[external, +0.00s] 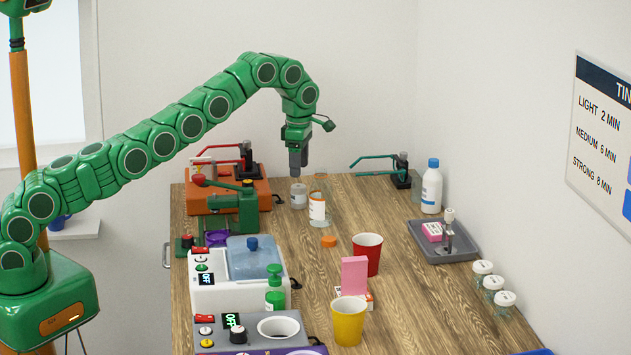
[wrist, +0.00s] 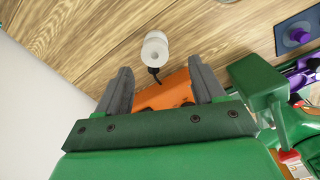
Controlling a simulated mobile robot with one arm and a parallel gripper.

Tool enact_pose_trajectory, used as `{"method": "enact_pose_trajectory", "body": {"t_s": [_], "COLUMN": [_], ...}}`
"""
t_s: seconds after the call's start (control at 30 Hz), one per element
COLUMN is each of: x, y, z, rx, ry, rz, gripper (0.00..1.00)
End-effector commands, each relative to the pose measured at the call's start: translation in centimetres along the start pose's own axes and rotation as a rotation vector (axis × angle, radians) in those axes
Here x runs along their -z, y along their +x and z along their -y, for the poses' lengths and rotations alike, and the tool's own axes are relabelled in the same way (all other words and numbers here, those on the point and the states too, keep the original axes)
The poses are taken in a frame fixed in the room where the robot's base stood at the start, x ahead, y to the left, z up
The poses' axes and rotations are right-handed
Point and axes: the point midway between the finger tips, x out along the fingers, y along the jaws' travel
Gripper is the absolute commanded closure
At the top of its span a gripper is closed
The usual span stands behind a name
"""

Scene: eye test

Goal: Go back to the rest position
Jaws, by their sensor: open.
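My gripper (external: 297,172) hangs pointing down at the end of the green arm, above the back part of the wooden table (external: 395,290). In the wrist view its two grey fingers (wrist: 161,70) are spread apart with nothing held between them. No marker of a rest position shows.
An orange machine (external: 229,199) and a green press (external: 235,212) stand to the left of my gripper. A red cup (external: 367,255), a yellow cup (external: 348,322) and a pink block (external: 354,276) stand nearer the front. A grey tray (external: 462,256) lies at right. A white wall rises behind.

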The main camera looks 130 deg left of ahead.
Motion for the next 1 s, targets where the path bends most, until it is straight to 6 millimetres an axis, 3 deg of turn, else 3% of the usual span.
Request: {"method": "enact_pose_trajectory", "body": {"t_s": [0.17, 0.47, 0.7, 1.0], "x": [-1.6, -4.8, -6.5, -6.5], "y": [-3.0, -6.8, -9.2, -12.2], "z": [3.2, 11.5, 19.1, 29.0], "rx": [-0.021, -0.008, 0.015, 0.037], "ry": [0.242, 0.597, 0.856, 1.188], "rz": [-0.013, -0.012, -0.002, 0.009], "gripper": [0.31, 0.31, 0.31, 0.31]}}
